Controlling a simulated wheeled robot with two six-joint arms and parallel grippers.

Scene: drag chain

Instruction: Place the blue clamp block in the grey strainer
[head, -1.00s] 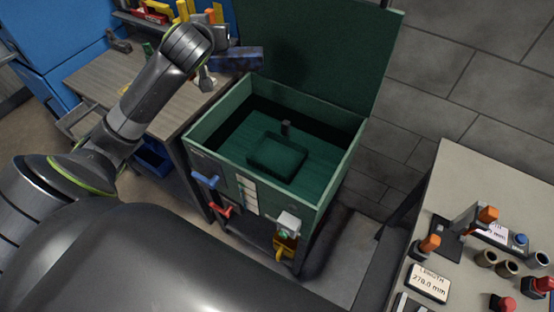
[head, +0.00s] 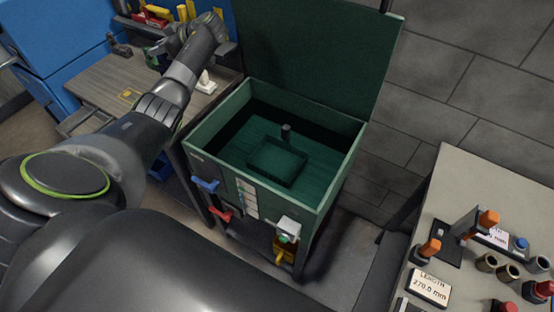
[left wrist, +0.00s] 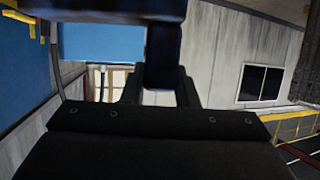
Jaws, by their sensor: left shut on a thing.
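My left arm reaches over the workbench at the back left in the head view, and its gripper end (head: 208,32) faces away, so the fingertips are hidden there. In the left wrist view the left gripper (left wrist: 160,90) is shut on a dark blue block (left wrist: 163,52), the blue clamp block. The block extends up and left beyond the fingers; the head view hides it behind the arm. A shallow square tray (head: 277,163) sits inside the open green tank (head: 318,196). It looks dark green in this light and may be the strainer. My right gripper is out of view.
The tank's lid (head: 310,55) stands open at the back. A small post (head: 286,131) rises behind the tray. The wooden workbench (head: 110,85) holds tools and a white-based item (head: 205,84). A grey table (head: 465,185) with small parts stands at right.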

